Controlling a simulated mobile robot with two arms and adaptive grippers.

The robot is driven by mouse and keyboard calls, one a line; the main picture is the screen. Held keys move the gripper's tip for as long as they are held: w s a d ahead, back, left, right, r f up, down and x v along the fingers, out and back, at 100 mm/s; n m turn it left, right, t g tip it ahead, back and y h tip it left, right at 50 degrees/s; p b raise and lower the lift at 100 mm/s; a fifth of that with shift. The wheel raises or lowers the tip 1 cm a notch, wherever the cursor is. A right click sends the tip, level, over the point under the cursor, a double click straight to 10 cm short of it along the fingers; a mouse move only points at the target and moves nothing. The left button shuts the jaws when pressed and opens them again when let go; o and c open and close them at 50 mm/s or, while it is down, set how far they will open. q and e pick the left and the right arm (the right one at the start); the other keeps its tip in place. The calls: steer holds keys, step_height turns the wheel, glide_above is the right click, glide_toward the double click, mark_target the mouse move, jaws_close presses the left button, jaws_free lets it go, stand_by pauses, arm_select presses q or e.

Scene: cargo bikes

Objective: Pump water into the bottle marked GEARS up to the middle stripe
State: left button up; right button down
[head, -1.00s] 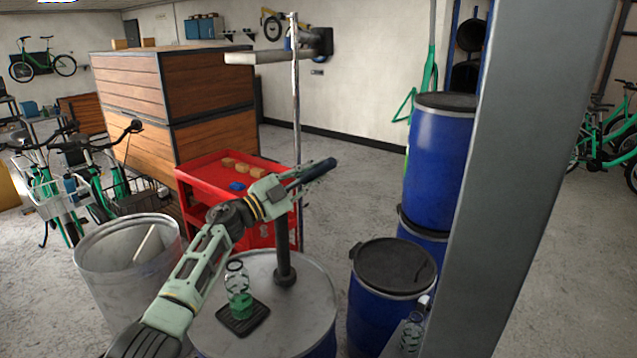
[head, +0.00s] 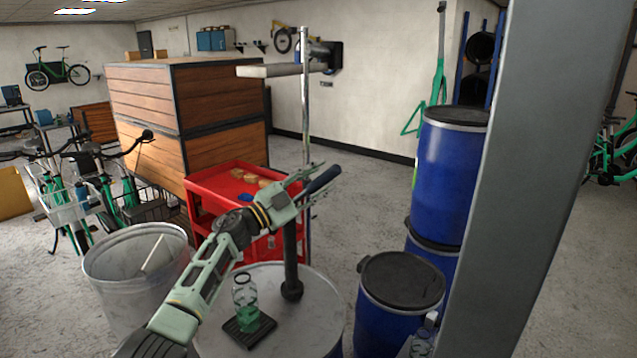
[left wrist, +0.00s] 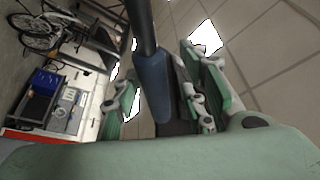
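A clear bottle (head: 245,292) stands upright on a black mat (head: 236,338) on a pale drum top (head: 320,310). Its lower part looks green; its lettering and stripes are too small to read. The pump's dark post (head: 290,262) rises from the drum behind it. My left gripper (head: 308,180) is at the pump's dark-blue handle (head: 325,178). In the left wrist view the handle (left wrist: 152,85) lies between the fingers, which stand apart with gaps beside it.
Blue drums (head: 445,165) and a dark-lidded drum (head: 400,280) stand right of the pump. A grey metal bin (head: 115,275) is on the left. A red cart (head: 205,190) and wooden crates (head: 200,100) stand behind. Floor between cart and drums is clear.

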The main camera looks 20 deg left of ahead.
arm_select(q)
steer(key=shift+d+f, duration=0.1)
steer(key=shift+f, duration=0.05)
steer(key=shift+s+f, duration=0.1)
steer(key=shift+s, duration=0.05)
steer(key=v, duration=1.1)
steer(key=shift+s+a, duration=0.3)
